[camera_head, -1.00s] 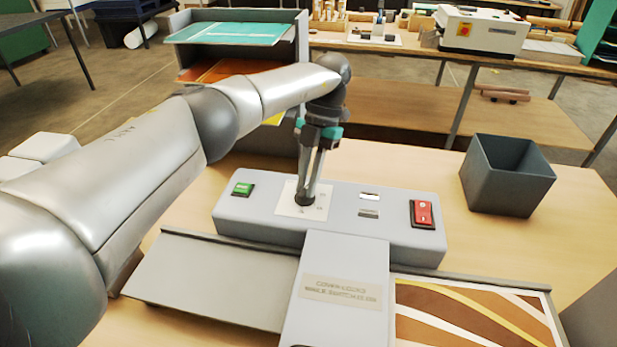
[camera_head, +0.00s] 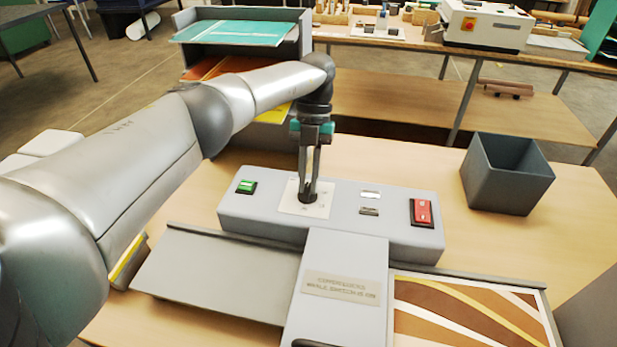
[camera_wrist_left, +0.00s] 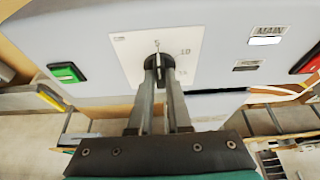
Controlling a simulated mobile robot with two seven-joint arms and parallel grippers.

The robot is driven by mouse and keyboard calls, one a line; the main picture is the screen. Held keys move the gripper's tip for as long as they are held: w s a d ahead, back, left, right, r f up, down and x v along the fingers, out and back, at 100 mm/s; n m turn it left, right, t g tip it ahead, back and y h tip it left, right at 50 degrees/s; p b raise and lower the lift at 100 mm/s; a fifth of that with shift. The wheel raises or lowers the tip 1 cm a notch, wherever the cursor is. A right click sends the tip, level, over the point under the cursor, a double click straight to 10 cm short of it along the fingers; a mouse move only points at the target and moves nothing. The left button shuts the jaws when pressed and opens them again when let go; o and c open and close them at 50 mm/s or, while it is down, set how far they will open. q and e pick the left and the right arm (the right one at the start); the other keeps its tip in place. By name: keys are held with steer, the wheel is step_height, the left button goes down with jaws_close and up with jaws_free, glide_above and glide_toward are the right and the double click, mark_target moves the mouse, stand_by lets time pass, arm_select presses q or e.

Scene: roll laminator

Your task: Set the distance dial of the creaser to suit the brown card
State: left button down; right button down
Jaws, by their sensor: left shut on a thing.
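The creaser (camera_head: 265,225) is a grey machine on the wooden table. Its distance dial (camera_wrist_left: 157,66) is a black knob on a white scale plate (camera_wrist_left: 122,47) with printed numbers, of which 10 is legible. My left gripper (camera_head: 308,196) points down on the dial and is shut on it; the wrist view shows both fingers (camera_wrist_left: 160,85) at the knob. The dial's pointer appears to be toward the top of the scale in that view. The brown card (camera_head: 465,315), with white and yellow stripes, lies on the right-hand bed. My right gripper is not in view.
A green button (camera_head: 246,187) and a red switch (camera_head: 422,212) flank the dial. A dark open bin (camera_head: 508,175) stands at the right. A shelf rack with coloured sheets (camera_head: 240,32) stands behind. A cover with a label (camera_head: 341,287) is in front.

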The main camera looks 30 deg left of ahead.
arm_select(q)
steer(key=c, duration=0.9)
jaws_free()
steer(key=shift+o, duration=0.2)
steer(key=shift+r, duration=0.1)
steer(key=b+v, duration=0.1)
steer(key=v, duration=0.4)
steer(key=shift+w+b, duration=0.15)
steer(key=shift+b, duration=0.25)
steer(key=shift+b+v, duration=0.75)
steer(key=shift+v, duration=0.4)
